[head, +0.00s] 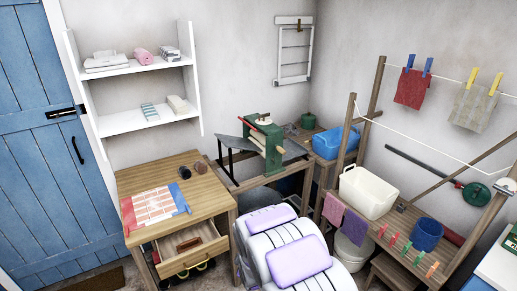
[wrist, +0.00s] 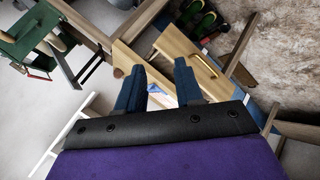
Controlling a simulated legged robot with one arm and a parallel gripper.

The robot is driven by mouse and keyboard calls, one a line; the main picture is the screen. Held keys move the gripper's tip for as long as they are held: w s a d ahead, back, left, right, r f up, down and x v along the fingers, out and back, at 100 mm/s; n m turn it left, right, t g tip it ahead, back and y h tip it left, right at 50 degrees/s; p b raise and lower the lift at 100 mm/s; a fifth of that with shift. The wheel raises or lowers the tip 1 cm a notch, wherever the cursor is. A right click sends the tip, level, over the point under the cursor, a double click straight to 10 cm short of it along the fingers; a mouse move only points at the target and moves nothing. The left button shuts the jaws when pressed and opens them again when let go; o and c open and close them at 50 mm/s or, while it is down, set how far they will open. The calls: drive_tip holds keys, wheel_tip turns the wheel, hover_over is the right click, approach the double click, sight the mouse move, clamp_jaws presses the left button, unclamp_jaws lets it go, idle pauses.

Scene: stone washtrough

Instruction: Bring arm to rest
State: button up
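My gripper (wrist: 160,70) shows in the wrist view with two dark blue fingers standing apart. It is open, and I see nothing held between them. The black mount and purple part of my arm fill the bottom of that view. In the head view my white arm with lilac pads stands at the bottom centre, in front of the wooden table; I cannot make out the fingers there.
The wooden table (head: 190,181) has an open drawer (head: 192,261); its front (wrist: 192,57) shows beyond my fingers. A green mangle (head: 265,146) stands behind. A white tub (head: 368,193), blue bucket (head: 426,235) and hanging cloths (head: 412,88) are right. A blue door (head: 35,140) is left.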

drive_tip(key=s+d+r+m+g+h, duration=0.2)
drive_tip(key=s+d+r+m+g, duration=0.55)
drive_tip(key=s+d+r, duration=0.8)
drive_tip(key=s+d+r+m+g, duration=0.1)
drive_tip(key=s+r+m, duration=0.3)
drive_tip(key=s, duration=0.9)
drive_tip(key=s+d+r+m+g, duration=0.2)
drive_tip(key=s+r, duration=0.4)
drive_tip(key=s, duration=0.8)
drive_tip(key=shift+s+d+r+m+h, duration=0.2)
drive_tip(key=shift+s+r+m+h, duration=0.15)
drive_tip(key=shift+m, duration=0.5)
